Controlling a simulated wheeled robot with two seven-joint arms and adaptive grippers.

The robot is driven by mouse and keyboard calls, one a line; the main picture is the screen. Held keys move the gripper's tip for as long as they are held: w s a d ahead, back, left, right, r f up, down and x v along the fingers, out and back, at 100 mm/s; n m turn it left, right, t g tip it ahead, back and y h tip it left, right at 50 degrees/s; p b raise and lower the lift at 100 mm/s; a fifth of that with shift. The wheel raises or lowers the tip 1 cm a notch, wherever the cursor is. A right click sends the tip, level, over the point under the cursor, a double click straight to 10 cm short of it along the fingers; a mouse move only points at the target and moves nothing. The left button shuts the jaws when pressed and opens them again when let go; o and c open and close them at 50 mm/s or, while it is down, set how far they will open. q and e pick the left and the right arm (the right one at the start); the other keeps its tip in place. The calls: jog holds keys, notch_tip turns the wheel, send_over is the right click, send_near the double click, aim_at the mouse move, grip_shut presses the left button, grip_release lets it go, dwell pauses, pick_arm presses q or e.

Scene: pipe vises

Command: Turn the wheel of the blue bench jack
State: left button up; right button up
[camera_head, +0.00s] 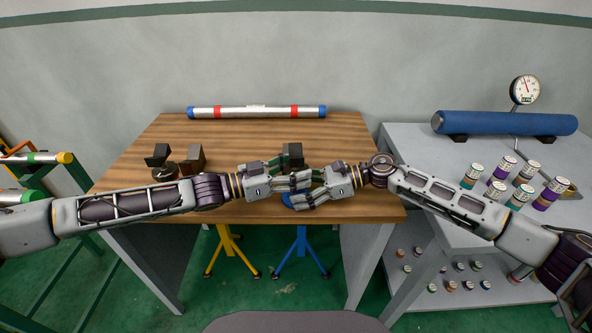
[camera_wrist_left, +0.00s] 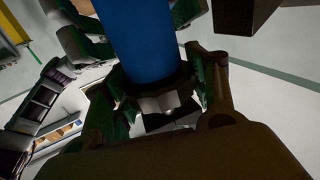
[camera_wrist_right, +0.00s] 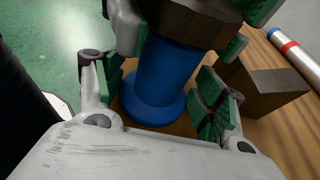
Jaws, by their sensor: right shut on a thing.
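The blue bench jack shows its blue tripod legs (camera_head: 301,257) below the table edge in the head view; its upper part is mostly hidden by my grippers. Its blue column (camera_wrist_right: 166,72) stands between the fingers of my right gripper (camera_head: 301,196), which is shut on it. A dark, faceted wheel (camera_wrist_right: 192,20) sits directly above the column in the right wrist view. My left gripper (camera_head: 298,180) is just above the right one. Its spread fingers lie on both sides of the wheel; contact is unclear. The blue column also shows in the left wrist view (camera_wrist_left: 150,38).
The wooden table (camera_head: 240,135) carries dark blocks (camera_head: 195,158) at left and a silver pipe with red bands (camera_head: 256,112) at the back. A yellow tripod (camera_head: 228,252) stands left of the blue one. The grey side bench (camera_head: 405,145) holds a blue cylinder (camera_head: 505,123).

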pick_arm(q)
jog(key=shift+c, duration=0.9)
jog(key=shift+s+d+r+n+t+y, duration=0.1)
jog(key=shift+s+d+n+t+y, duration=0.2)
jog(key=shift+d+n+t, duration=0.45)
jog(key=shift+s+t, duration=0.15)
jog(key=shift+t, duration=0.5)
jog(key=shift+a+n+t+y, duration=0.1)
jog(key=shift+n+t+y, duration=0.2)
jog(key=shift+n+y, duration=0.3)
jog(key=shift+w+a+f+n+t+y, duration=0.2)
jog(key=shift+n+t+y, duration=0.15)
jog(key=shift+t, duration=0.15)
jog(key=shift+w+a+f+n+t+y, duration=0.1)
jog(key=shift+a+n+t+y, duration=0.05)
jog(key=shift+n+t+y, duration=0.3)
jog(key=shift+w+a+t, duration=0.15)
jog(key=shift+a+t, duration=0.1)
jog(key=shift+a, duration=0.05)
dwell(1.1)
